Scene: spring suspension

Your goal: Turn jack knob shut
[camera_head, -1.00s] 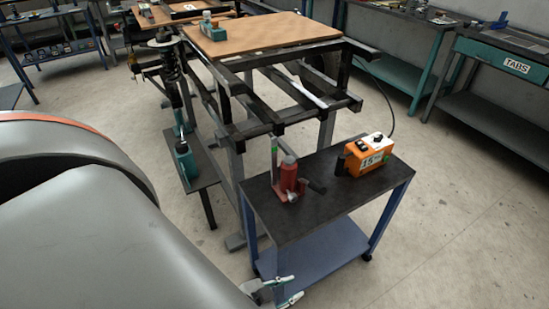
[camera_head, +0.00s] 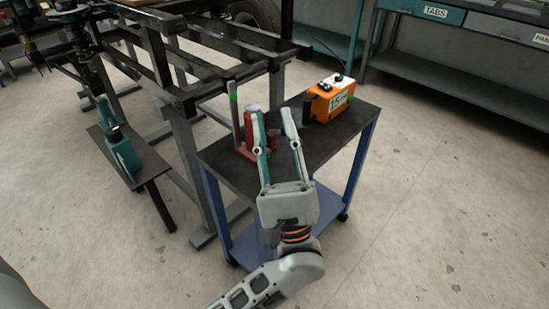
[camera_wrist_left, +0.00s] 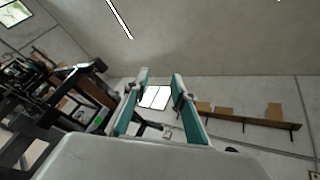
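A red jack (camera_head: 251,120) stands on the dark top of a small blue cart (camera_head: 225,158). An upright post with a green band (camera_head: 235,101) is at its left. My left gripper (camera_head: 273,114) is open and empty; its fingers point away over the cart and partly cover the jack. I cannot tell whether it touches the jack. The jack knob cannot be made out. In the left wrist view the two teal-and-grey fingers (camera_wrist_left: 160,76) are spread apart with nothing between them. My right gripper is out of view.
An orange box marked 15 (camera_head: 329,99) sits on the cart's far right, with a cable rising behind. A black frame (camera_head: 185,65) stands behind and left of the cart. A teal bottle jack (camera_head: 124,157) is on a low stand at left. Floor at right is clear.

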